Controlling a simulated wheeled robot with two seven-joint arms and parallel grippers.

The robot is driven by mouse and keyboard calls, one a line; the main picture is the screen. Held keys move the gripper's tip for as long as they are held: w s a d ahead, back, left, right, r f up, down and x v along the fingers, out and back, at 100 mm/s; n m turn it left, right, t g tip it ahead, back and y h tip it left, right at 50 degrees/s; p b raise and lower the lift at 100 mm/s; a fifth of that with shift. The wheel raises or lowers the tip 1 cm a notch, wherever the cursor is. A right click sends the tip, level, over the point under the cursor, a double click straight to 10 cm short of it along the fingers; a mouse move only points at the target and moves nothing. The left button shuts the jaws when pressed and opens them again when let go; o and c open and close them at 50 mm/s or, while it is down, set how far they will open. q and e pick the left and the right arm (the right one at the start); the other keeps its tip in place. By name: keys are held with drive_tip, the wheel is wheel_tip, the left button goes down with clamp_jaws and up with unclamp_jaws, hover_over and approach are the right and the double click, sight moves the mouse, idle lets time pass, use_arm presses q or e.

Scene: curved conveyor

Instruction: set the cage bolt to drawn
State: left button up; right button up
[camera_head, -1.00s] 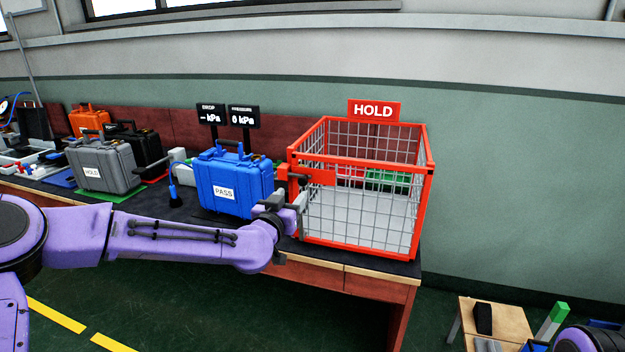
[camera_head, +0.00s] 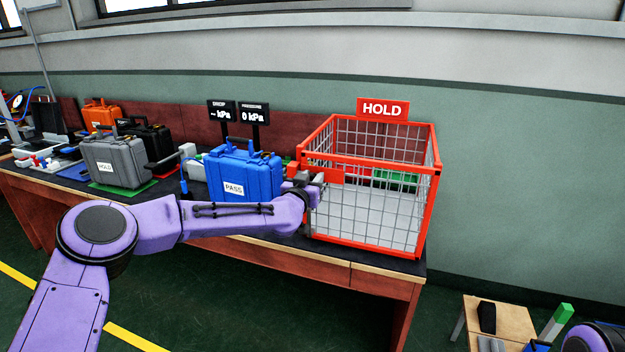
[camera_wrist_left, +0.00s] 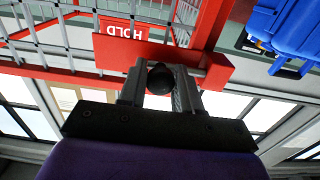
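The red wire cage (camera_head: 433,210) with a HOLD sign (camera_head: 382,108) stands at the bench's right end. A red plate (camera_head: 327,174) is on its left front part; in the left wrist view the plate (camera_wrist_left: 120,54) lies just beyond my fingertips. My left gripper (camera_head: 316,187) is at the cage's left front. In the left wrist view its fingers (camera_wrist_left: 160,82) stand close on both sides of a round black knob (camera_wrist_left: 160,76), seemingly the cage bolt's, and look shut on it. The bolt's shaft is mostly hidden. My right gripper is out of view.
A blue case marked PASS (camera_head: 262,178) stands close left of the cage, behind my left forearm. A grey case marked HOLD (camera_head: 112,163) is farther left. Two small kPa displays (camera_head: 238,111) rise behind the blue case. A wooden stand (camera_head: 500,312) is at lower right.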

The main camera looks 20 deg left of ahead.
sight(330, 174)
use_arm(q)
clamp_jaws()
drive_tip(key=shift+s+d+p, duration=0.1)
drive_tip(key=shift+d+p, duration=0.3)
drive_tip(key=shift+d, duration=1.6)
drive_tip(key=shift+o, duration=1.2)
unclamp_jaws()
drive_tip(key=shift+o, duration=1.2)
drive_tip(key=shift+d, duration=0.15)
